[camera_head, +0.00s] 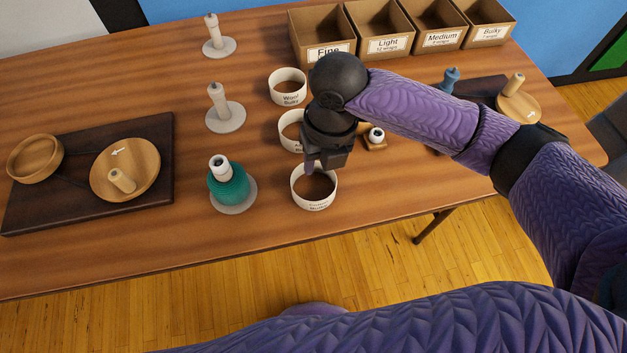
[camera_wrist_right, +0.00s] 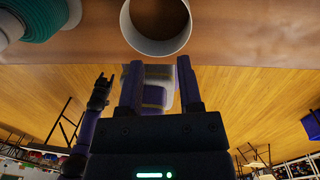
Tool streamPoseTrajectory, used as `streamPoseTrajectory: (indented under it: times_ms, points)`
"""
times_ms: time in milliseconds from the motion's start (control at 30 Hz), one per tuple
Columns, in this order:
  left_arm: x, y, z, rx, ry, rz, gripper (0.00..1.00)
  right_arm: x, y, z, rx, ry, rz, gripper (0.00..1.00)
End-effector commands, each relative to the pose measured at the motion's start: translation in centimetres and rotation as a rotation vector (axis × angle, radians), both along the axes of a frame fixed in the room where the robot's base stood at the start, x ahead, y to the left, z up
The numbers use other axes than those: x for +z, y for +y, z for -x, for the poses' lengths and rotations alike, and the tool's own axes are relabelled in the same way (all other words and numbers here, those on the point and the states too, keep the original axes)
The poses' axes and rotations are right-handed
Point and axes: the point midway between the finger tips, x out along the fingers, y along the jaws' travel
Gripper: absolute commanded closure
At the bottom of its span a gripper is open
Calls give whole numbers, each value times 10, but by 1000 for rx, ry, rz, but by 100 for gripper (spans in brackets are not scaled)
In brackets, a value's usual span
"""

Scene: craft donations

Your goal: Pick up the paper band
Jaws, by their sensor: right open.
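The front paper band (camera_head: 315,203), a white ring with dark print, stands on the table near its front edge. Two similar white bands stand behind it, a back one (camera_head: 287,98) and a middle one (camera_head: 287,141) partly hidden by my right gripper. My right gripper (camera_head: 326,165) is at the far rim of the front band, pointing down. In the right wrist view its fingers (camera_wrist_right: 158,75) are open and empty, with the band (camera_wrist_right: 155,52) just past the fingertips. What seems to be my left gripper (camera_wrist_right: 102,88) shows small at the left there; its jaws are unclear.
Left of the band stands a teal yarn cone (camera_head: 228,186) on a grey disc base. Other spindles (camera_head: 218,100) stand behind it. A dark board (camera_head: 80,200) with wooden pieces lies at left. Labelled cardboard bins (camera_head: 322,38) line the back. A small wooden holder (camera_head: 375,146) stands at right.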

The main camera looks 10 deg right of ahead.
Motion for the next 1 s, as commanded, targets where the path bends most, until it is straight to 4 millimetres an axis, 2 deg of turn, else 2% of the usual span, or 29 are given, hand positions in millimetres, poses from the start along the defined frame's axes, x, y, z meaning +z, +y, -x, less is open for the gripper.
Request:
streamPoseTrajectory:
  times_ms: [33, 167, 267, 400, 700, 900, 933, 1000]
  points:
    - [0, 0, -1, 0, -1, 0, 41, 9, -12, -10, 87, -6, 42, 54]
    - [-2, 0, -2, 0, -2, 0, 41, 17, -27, -18, 224, 9, 86, 54]
    - [-10, -1, 0, 0, 2, 0, 41, 3, -28, -18, 240, 14, 88, 54]
    - [-24, -2, 4, 2, 17, 1, 41, -27, -27, -18, 238, 14, 86, 54]
    - [-54, -3, 13, 13, 57, -3, 41, -80, -29, -22, 237, 12, 87, 54]
    - [-52, -2, 10, 14, 54, -6, 41, -79, -28, -23, 237, 6, 86, 54]
    - [-52, -2, 10, 14, 54, -6, 41, -79, -28, -23, 237, 6, 86, 57]
    - [-52, -2, 10, 14, 54, -6, 41, -79, -28, -23, 237, 6, 86, 71]
